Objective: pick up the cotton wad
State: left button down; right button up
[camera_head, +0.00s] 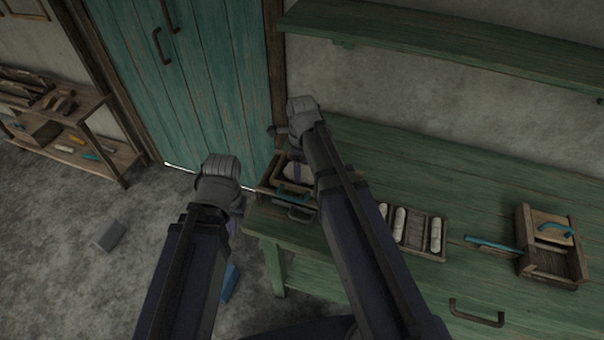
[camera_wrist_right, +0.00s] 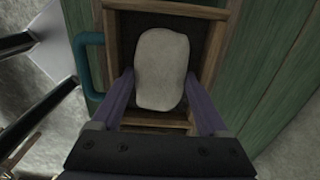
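The cotton wad (camera_wrist_right: 162,68) is a pale, rounded oblong lying in an open wooden box (camera_wrist_right: 212,55). In the head view the wad (camera_head: 291,171) is partly hidden by my right arm and gripper. My right gripper (camera_wrist_right: 160,76) is open, with one purple finger on each side of the wad's lower half. The fingertips are close to its sides; I cannot tell whether they touch. My left gripper (camera_head: 233,226) hangs left of the table, away from the wad; its fingers are mostly hidden.
The box has a teal handle (camera_wrist_right: 88,65) and stands at the left end of the green table (camera_head: 480,185). A tray of white rolls (camera_head: 436,236) and a wooden box with a blue handle (camera_head: 552,262) stand to the right. A shelf (camera_head: 440,45) hangs above.

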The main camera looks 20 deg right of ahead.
jog(key=c, duration=0.9)
jog(key=shift+r, duration=0.15)
notch_tip(320, 180, up, 10)
jog(key=p, duration=1)
jog(key=shift+f, duration=0.2)
